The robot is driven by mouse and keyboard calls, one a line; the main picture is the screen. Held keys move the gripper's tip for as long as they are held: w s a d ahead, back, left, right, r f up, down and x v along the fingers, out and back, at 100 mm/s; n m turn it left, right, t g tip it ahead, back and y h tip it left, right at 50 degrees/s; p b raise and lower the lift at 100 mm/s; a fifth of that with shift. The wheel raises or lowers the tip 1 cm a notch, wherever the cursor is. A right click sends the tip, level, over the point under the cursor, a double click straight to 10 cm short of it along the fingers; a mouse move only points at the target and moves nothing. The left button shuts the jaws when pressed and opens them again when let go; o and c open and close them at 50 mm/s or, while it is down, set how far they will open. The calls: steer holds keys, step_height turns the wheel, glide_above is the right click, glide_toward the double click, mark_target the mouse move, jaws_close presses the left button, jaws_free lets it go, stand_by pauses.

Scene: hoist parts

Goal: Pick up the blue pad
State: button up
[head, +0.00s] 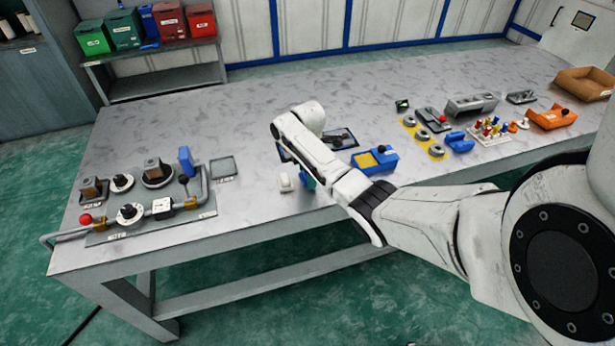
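My arm (318,152) reaches in from the right over the middle of the table, and its rounded white end (310,116) is above the tabletop. My gripper cannot be made out; the arm seems to hide it. Several blue things show, and I cannot tell for sure which is the pad. A small blue-teal piece (307,178) is partly hidden beside the arm near the front edge. A blue block (459,141) lies right of the arm. A blue tray with a yellow inside (367,160) lies just right of the arm.
A valve panel (115,238) with pipes stands at the left of the grey table (250,222). A small white block (286,183) is near the front edge. Orange trays (551,118) and small parts crowd the right.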

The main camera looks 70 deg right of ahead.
steer(key=c, duration=0.9)
steer(key=shift+r, duration=0.1)
steer(key=shift+r, duration=0.5)
step_height(320, 180, up, 2)
steer(key=shift+s+a+r, duration=0.1)
steer(key=shift+r, duration=0.05)
steer(key=s+a+r+p, duration=0.2)
steer(key=s+r, duration=0.1)
steer(key=s, duration=0.1)
steer(key=s+a+r+p, duration=0.2)
steer(key=s+r, duration=0.1)
steer(key=s+a+r+p, duration=0.2)
steer(key=s+a+r, duration=0.1)
steer(key=s, duration=0.1)
steer(key=shift+s+r, duration=0.3)
steer(key=shift+s, duration=0.05)
steer(key=shift+a, duration=0.1)
